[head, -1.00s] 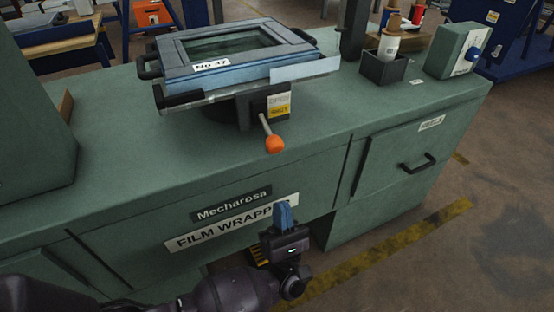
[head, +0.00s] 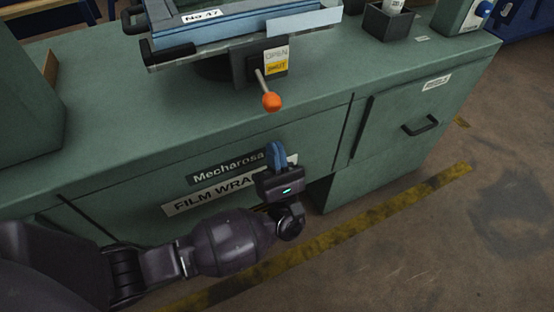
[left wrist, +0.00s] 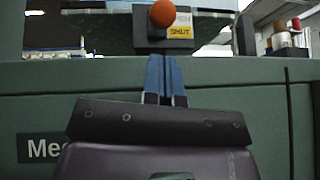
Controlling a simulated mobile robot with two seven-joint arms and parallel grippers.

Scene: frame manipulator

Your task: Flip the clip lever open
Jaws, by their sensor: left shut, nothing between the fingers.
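The clip lever (head: 265,89) is a thin metal rod with an orange ball knob, angled down from a dark bracket below the blue frame (head: 240,28). A label (head: 276,61) beside it reads OPEN above and SHUT below on yellow. My left gripper (head: 276,150), with blue fingers, is shut and empty, below the knob and apart from it, in front of the cabinet's face. In the left wrist view the blue fingers (left wrist: 166,75) point up toward the orange knob (left wrist: 162,14), which shows just above them. My right gripper is not in view.
The green cabinet (head: 130,130) has its top edge running below the lever. A dark handle (head: 420,125) is at the right. A dark box with a white spool (head: 391,20) stands on top. The floor in front is clear.

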